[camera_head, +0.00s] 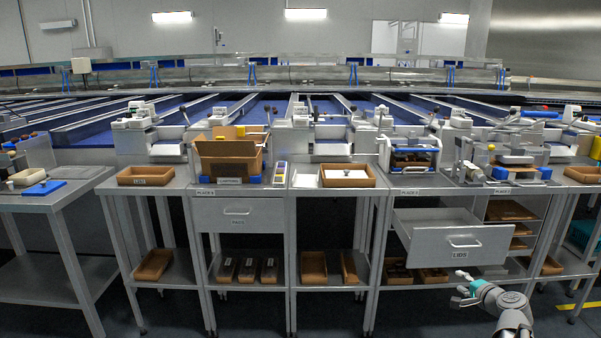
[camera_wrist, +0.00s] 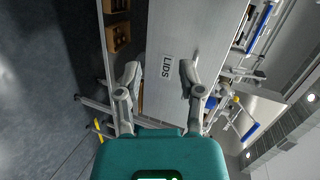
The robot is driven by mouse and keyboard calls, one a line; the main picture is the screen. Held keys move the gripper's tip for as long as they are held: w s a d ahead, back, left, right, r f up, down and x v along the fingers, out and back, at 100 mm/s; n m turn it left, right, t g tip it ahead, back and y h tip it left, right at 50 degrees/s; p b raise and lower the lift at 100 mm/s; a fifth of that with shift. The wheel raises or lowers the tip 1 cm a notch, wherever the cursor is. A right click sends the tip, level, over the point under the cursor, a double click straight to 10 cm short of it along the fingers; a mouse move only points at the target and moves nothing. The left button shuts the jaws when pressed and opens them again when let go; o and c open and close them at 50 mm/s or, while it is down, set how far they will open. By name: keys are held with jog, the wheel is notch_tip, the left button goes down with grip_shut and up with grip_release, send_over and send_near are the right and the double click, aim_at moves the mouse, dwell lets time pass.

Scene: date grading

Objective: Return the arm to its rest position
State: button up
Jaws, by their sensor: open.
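My gripper (camera_head: 462,286) is at the lower right in the head view, low in front of the open drawer (camera_head: 455,246) labelled LIDS. In the wrist view my gripper (camera_wrist: 157,75) shows two fingers spread apart with nothing between them. The drawer front (camera_wrist: 180,40) with its LIDS label lies beyond the fingertips in the wrist view. The gripper looks apart from the drawer handle (camera_head: 464,244), just below it in the head view.
The LIDS drawer stands pulled out from the bench. A PADS drawer (camera_head: 238,212) is closed. An open cardboard box (camera_head: 229,160) and a tray (camera_head: 347,175) stand on the benches. Lower shelves hold brown trays (camera_head: 314,267). The floor in front shows free room.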

jog(key=a+f+n+g+y, duration=0.2)
jog(key=a+f+n+g, duration=0.15)
jog(key=a, duration=0.75)
jog(key=s+a+f+n+g+h, duration=0.2)
jog(key=s+a+f+n+g, duration=0.3)
jog(key=s+a, duration=0.35)
jog(key=s+a+f+n+g+h, duration=0.2)
jog(key=s+a+f+n+g, duration=0.2)
jog(key=s+a+n+g, duration=0.45)
notch_tip(320, 180, up, 30)
jog(key=w+a+m+t+p, duration=0.1)
jog(key=m+t+p, duration=0.1)
jog(key=p, duration=2.7)
jog(key=shift+w+a+t+p, duration=0.25)
jog(key=shift+w+t+p, duration=0.15)
jog(key=shift+t, duration=0.1)
